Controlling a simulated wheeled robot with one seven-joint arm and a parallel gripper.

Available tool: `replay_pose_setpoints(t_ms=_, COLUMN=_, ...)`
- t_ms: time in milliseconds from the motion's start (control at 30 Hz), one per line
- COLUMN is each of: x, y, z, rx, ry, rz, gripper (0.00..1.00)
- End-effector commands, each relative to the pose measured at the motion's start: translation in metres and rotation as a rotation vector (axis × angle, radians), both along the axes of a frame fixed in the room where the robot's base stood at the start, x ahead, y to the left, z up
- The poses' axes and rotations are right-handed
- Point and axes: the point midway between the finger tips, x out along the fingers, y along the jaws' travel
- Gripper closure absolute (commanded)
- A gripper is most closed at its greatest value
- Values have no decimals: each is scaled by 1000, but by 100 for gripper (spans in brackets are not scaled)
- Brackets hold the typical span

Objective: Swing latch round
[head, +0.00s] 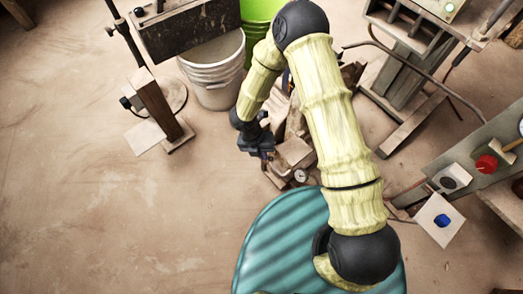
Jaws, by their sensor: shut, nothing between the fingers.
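My gripper (264,153) is at the end of my bent arm, left of the picture's middle. It is small and dark here, shut and empty. Just right of it and partly under my arm is a worn brown machine (296,152) with a small round gauge (300,176) low at its front. It may be the tile press. I cannot make out the latch; my arm and gripper hide part of the machine. I cannot tell whether the gripper touches it.
A white bucket (215,72) and a green bin (257,14) stand behind. A stand (160,105) is at left. The floor at left is clear.

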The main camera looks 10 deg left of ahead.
Motion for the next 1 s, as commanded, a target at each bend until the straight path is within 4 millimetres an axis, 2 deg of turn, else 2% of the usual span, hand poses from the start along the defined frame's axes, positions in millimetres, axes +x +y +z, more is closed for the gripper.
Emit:
replay_pose_setpoints(t_ms=200, x=-7, y=-8, z=-5, rx=-4, ry=2, rz=1, gripper=100)
replay_pose_setpoints(t_ms=433, x=-7, y=-7, z=-6, rx=-2, ry=1, rz=1, gripper=100)
replay_pose_setpoints(t_ms=1000, x=3, y=3, z=2, rx=-1, ry=1, rz=-1, gripper=100)
